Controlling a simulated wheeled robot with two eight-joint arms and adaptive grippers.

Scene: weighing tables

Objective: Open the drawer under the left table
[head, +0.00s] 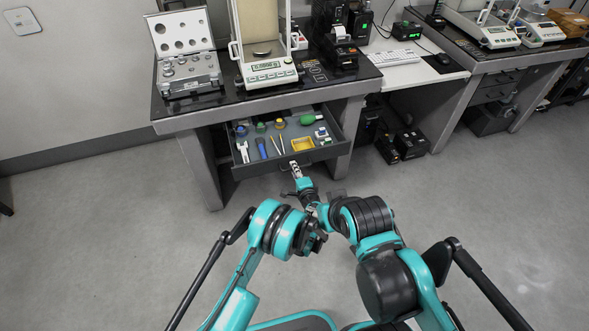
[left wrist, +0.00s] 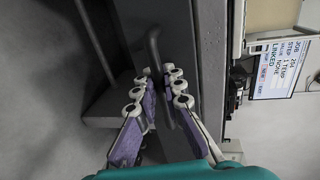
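The drawer (head: 243,170) under the left table (head: 197,118) stands pulled out, with its contents showing from above. My left gripper (head: 296,168) is at the middle of the drawer front. In the left wrist view the drawer handle (left wrist: 152,45) is a dark curved bar that runs between the fingers of my left gripper (left wrist: 158,80). The fingers are close together on both sides of the bar and appear shut on it; pad contact is partly hidden. My right arm bends in from the right in the head view; its gripper cannot be made out behind the arm links.
The drawer holds a yellow tray (head: 303,144), a green item (head: 308,119) and several small tools. On the table are a balance (head: 268,73) and a weight case (head: 187,70). Black boxes (head: 408,143) stand on the floor to the right. The floor at left is clear.

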